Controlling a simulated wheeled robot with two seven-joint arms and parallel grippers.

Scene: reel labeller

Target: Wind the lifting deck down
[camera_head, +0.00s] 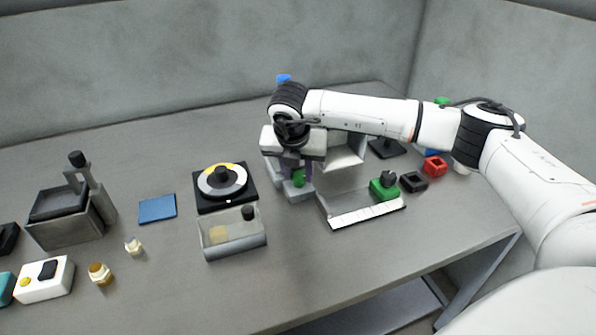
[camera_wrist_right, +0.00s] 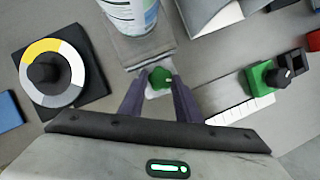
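My right gripper (camera_wrist_right: 157,84) points down over a green knob (camera_wrist_right: 160,78) in the right wrist view. Its two dark purple fingers stand apart, one on each side of the knob; I cannot tell whether they touch it. The knob sits on a small grey block in front of a ribbed grey plate (camera_wrist_right: 143,50), which may be the lifting deck. A white and blue cylinder (camera_wrist_right: 130,12) stands behind the knob. My left gripper is not in view.
Left of the device are a black turntable with a ring (camera_head: 225,187) and a clear bin (camera_head: 231,233). Right of it are a white-striped tray (camera_head: 366,214), a green block with a black knob (camera_head: 383,190) and a red block (camera_head: 435,166). A blue pad (camera_head: 157,208) lies farther left.

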